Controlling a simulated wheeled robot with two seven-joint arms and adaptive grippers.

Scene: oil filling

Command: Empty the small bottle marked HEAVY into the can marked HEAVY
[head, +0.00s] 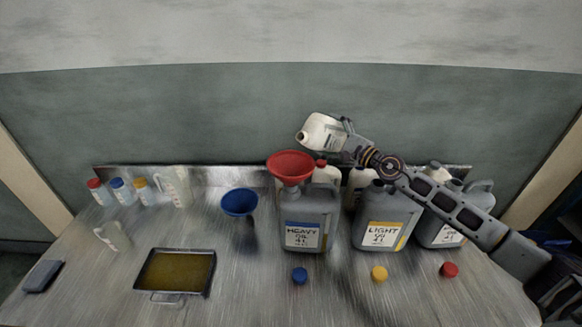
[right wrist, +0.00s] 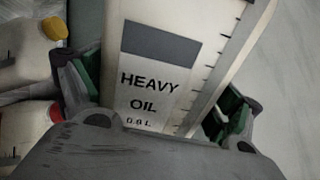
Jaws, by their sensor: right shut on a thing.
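The small white bottle (head: 322,131) marked HEAVY OIL is held by my right gripper (head: 347,139), above and behind the cans. It is tilted, with its mouth toward the left, up and behind the red funnel. In the right wrist view its label (right wrist: 150,90) is between the two green-padded fingers of my right gripper (right wrist: 160,110). The grey can (head: 308,222) marked HEAVY stands on the bench with a red funnel (head: 290,167) in its top. I see no stream of oil. My left gripper is not in view.
A grey LIGHT can (head: 384,218) and another grey can (head: 440,230) stand to the right. Other white bottles stand behind the cans. A blue funnel (head: 239,203), a tray (head: 175,272) and loose caps, one blue (head: 299,275), are on the bench (head: 235,300).

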